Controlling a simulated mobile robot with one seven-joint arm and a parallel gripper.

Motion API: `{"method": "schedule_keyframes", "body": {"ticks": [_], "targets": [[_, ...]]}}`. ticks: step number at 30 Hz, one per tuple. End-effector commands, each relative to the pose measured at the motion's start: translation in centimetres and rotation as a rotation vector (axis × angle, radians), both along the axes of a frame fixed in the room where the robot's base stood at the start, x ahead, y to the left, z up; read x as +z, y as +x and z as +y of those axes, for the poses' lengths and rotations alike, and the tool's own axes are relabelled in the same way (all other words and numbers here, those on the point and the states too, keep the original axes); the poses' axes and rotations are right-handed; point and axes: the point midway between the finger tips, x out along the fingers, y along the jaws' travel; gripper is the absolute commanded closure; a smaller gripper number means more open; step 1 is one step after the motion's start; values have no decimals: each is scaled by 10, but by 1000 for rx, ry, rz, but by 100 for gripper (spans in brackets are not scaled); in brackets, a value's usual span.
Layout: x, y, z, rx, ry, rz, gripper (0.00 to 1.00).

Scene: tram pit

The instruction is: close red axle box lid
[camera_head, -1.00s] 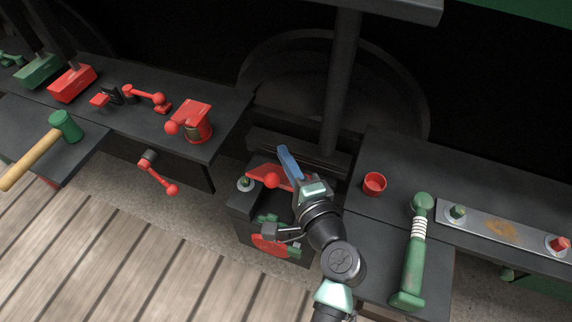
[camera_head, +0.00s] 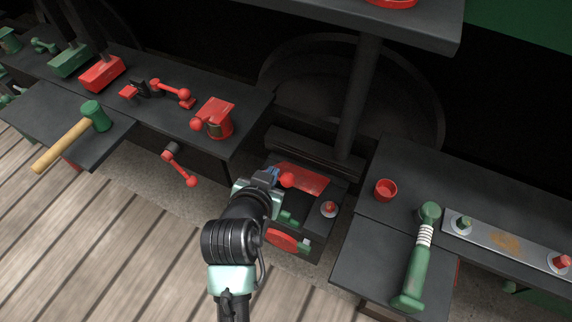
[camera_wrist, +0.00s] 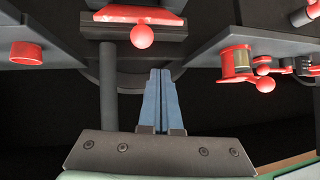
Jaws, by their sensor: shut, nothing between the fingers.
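The red lid (camera_head: 306,180), with a red ball knob (camera_head: 287,180), is on top of the dark box in the middle, in front of the wheel. How far it stands open is hard to tell. In the wrist view, which looks upside down, the lid (camera_wrist: 135,14) and its ball are at the top, apart from my fingertips. My gripper (camera_head: 273,172) is shut and empty at the box's left side, its blue fingers just left of the ball in the head view. The fingers (camera_wrist: 161,73) are together in the wrist view. My wrist hides the box's left part.
The left bench holds a red lidded pot (camera_head: 216,124); a crank hangs below.

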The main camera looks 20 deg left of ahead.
Motion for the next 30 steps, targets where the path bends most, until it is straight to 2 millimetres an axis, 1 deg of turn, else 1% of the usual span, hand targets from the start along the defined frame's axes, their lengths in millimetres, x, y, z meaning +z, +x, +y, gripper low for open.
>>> {"method": "schedule_keyframes", "body": {"ticks": [1,6,8,11,14,27,30], "targets": [[9,-2,0,2,-61,-30,100],[28,-4,-7,-14,-193,-101,100],[30,-4,-8,-16,-213,-112,100],[29,0,-8,-18,-224,-118,100],[22,11,-9,-20,-224,-118,100],[-22,84,-7,-20,-222,-116,100],[-33,68,-9,-17,-221,-112,100]]}}
